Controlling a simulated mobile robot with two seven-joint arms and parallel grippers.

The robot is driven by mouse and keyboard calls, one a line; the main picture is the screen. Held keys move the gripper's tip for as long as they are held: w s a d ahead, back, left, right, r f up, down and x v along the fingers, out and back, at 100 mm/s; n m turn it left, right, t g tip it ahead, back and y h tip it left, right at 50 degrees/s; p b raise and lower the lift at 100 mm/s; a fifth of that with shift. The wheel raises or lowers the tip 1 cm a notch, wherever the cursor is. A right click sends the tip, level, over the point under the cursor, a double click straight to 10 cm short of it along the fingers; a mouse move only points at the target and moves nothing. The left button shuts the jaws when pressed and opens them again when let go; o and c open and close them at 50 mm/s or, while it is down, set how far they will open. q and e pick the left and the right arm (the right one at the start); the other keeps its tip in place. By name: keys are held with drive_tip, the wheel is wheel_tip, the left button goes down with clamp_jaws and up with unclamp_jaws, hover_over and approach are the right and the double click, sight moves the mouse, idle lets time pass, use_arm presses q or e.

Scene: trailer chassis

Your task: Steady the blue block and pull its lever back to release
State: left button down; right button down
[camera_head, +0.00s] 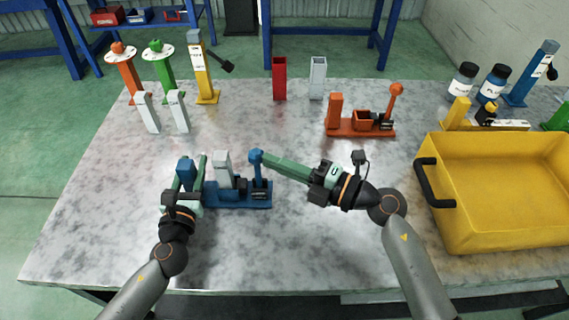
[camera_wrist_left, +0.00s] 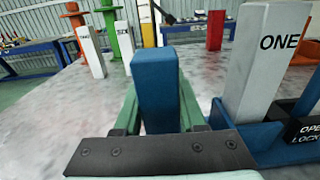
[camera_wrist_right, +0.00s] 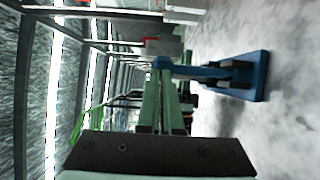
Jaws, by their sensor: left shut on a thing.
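The blue block (camera_head: 240,200) is a long base on the table with an upright blue post (camera_wrist_left: 157,85) at its left end. A white piece marked ONE (camera_wrist_left: 258,65) stands in it. Its lever (camera_head: 258,175) stands at the right end with a round knob on top. My left gripper (camera_head: 190,165) is shut on the blue post, one finger on each side. My right gripper (camera_head: 267,159) has its fingers together, tips at the lever knob (camera_wrist_right: 160,62). Whether the tips grip the knob or only touch it is hard to tell.
An orange block with a lever (camera_head: 360,128) stands behind to the right. A yellow bin (camera_head: 500,200) fills the right side. White pieces (camera_head: 147,112), a red holder (camera_head: 279,78) and a grey holder (camera_head: 317,77) stand farther back. The table's middle front is clear.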

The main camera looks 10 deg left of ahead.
sight(188, 184)
use_arm(q)
drive_tip(key=shift+d, duration=0.15)
use_arm(e)
drive_tip(key=v, duration=1)
drive_tip(key=shift+r, duration=0.4)
use_arm(q)
drive_tip(key=shift+c, duration=0.8)
unclamp_jaws()
drive_tip(key=shift+s+d+f+b, duration=0.1)
drive_tip(key=shift+s+b, duration=0.2)
drive_tip(key=shift+s, duration=1.9)
drive_tip(key=shift+s+d+b, duration=0.2)
drive_tip(key=shift+s+b, duration=0.1)
drive_tip(key=shift+s, duration=1.5)
use_arm(e)
drive_tip(key=shift+f, duration=0.65)
